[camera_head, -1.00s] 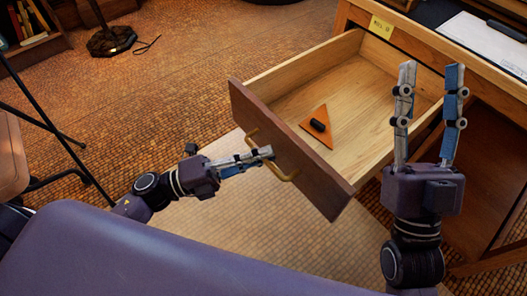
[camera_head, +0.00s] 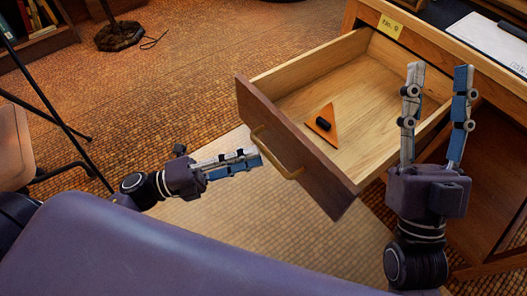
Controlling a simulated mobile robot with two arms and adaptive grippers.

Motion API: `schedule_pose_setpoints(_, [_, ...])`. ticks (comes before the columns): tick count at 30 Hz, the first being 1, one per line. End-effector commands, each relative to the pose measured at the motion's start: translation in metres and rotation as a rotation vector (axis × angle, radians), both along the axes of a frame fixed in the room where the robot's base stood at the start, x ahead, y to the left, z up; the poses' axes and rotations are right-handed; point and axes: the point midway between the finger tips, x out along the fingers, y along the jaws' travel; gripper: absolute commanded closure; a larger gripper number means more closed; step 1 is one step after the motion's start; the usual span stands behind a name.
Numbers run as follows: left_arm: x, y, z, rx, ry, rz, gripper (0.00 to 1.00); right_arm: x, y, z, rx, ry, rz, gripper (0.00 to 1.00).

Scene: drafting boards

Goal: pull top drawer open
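The top drawer (camera_head: 300,157) is pulled far out of the wooden desk, with its inside in view. Its front carries a brass-coloured handle (camera_head: 275,155). My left gripper (camera_head: 258,158) is just left of the handle and looks slightly apart from it. Its fingers overlap from this side, so the gap between them is hidden. My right gripper (camera_head: 438,75) points up, open and empty, in front of the drawer's right side.
An orange triangle with a black knob (camera_head: 323,124) lies in the drawer. A yellow label (camera_head: 390,26) is on the desk (camera_head: 450,52). White paper (camera_head: 490,40) lies on the desk top. A dark stand (camera_head: 118,36) is at the back left. Carpet is clear left of the drawer.

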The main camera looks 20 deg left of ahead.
Motion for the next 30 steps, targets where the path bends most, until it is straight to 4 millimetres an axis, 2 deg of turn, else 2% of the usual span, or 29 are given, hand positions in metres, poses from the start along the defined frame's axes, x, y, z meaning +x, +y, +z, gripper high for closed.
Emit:
schedule_pose_setpoints(1, [-0.006,0.011,-0.004,0.003,0.006,0.002,0.74,0.000,0.000,0.000,0.000,-0.001,0.000,0.60])
schedule_pose_setpoints(6, [-0.024,0.040,-0.010,0.002,0.005,0.002,0.74,0.000,0.000,0.000,0.000,-0.001,0.000,0.60])
schedule_pose_setpoints(12, [-0.037,0.061,-0.013,0.002,0.003,0.000,0.74,0.000,0.000,0.000,0.000,-0.001,-0.001,0.60])
schedule_pose_setpoints(30, [-0.039,0.065,-0.013,0.000,0.000,0.000,0.74,0.000,0.000,0.000,0.000,-0.002,-0.001,0.60])
